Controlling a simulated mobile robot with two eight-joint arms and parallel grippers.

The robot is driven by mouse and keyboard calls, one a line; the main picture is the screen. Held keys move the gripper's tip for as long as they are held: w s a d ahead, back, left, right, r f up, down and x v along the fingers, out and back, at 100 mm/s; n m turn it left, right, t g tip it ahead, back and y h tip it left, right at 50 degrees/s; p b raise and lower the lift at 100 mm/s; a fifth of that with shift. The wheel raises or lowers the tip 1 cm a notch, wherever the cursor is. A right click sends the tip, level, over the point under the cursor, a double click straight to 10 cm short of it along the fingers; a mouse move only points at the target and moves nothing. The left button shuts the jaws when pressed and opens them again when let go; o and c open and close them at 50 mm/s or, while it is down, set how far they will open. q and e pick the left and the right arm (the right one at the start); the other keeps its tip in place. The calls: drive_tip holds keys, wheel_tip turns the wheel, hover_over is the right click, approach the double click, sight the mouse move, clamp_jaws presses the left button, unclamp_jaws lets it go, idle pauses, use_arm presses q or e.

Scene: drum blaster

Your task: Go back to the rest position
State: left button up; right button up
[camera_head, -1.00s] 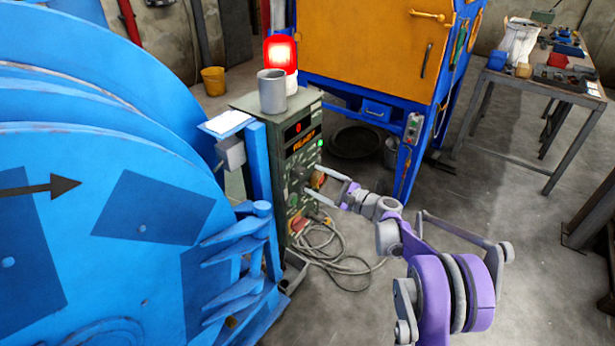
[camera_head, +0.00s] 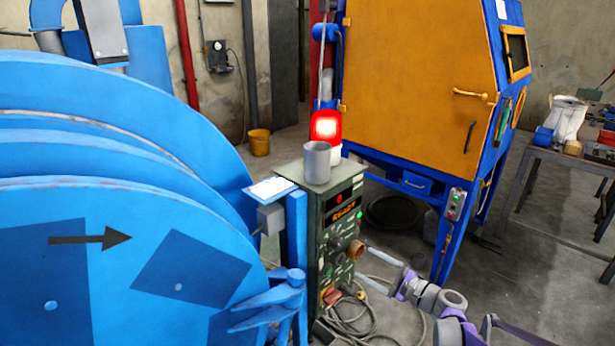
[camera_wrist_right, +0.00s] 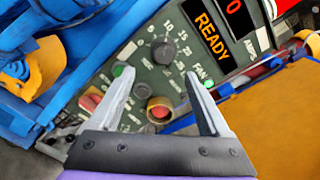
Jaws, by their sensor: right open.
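My right gripper (camera_head: 362,262) is open and empty in front of the control panel of a dark green control box (camera_head: 334,225). In the right wrist view its two fingers (camera_wrist_right: 159,75) are spread apart, pointing at the panel. A red knob with a yellow-brown collar (camera_wrist_right: 160,108) shows between the fingers, and a black dial (camera_wrist_right: 163,50) lies beyond them. I cannot tell whether a fingertip touches the panel. The display (camera_wrist_right: 205,26) reads READY. My left gripper is not in view.
A blue drum machine (camera_head: 120,230) fills the left side. A lit red beacon (camera_head: 326,126) and a grey cup (camera_head: 317,162) top the box. A blue and orange cabinet (camera_head: 415,80) stands behind. Cables (camera_head: 350,320) lie on the floor. A workbench (camera_head: 560,175) is at right.

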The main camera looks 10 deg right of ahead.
drive_tip(key=s+a+f+n+g+h, duration=0.1)
drive_tip(key=s+a+n+g+h, duration=0.1)
drive_tip(key=s+a+n+g, duration=0.45)
drive_tip(key=s+a+n+g+h, duration=0.1)
drive_tip(key=s+a+n+h, duration=0.15)
drive_tip(key=s+a, duration=0.65)
drive_tip(key=s+d+f+n+g+h, duration=0.1)
drive_tip(key=s+d+f+n+h, duration=0.15)
drive_tip(key=s, duration=0.55)
drive_tip(key=s+d+f+n+h, duration=0.15)
drive_tip(key=s+n, duration=0.25)
drive_tip(key=s, duration=0.4)
drive_tip(key=s+d+f+n+g+h, duration=0.1)
drive_tip(key=s+d+f+n+h, duration=0.2)
drive_tip(key=s, duration=0.5)
use_arm(q)
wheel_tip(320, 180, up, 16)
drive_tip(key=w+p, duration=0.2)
drive_tip(key=p, duration=1.2)
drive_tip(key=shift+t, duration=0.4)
use_arm(e)
wheel_tip(320, 180, up, 17)
drive_tip(key=w, duration=0.2)
drive_tip(key=shift+a+r+n+t, duration=0.15)
drive_tip(key=shift+n+t, duration=0.3)
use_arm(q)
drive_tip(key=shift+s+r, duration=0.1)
use_arm(e)
drive_tip(key=shift+s+y, duration=0.1)
drive_tip(key=shift+y, duration=0.15)
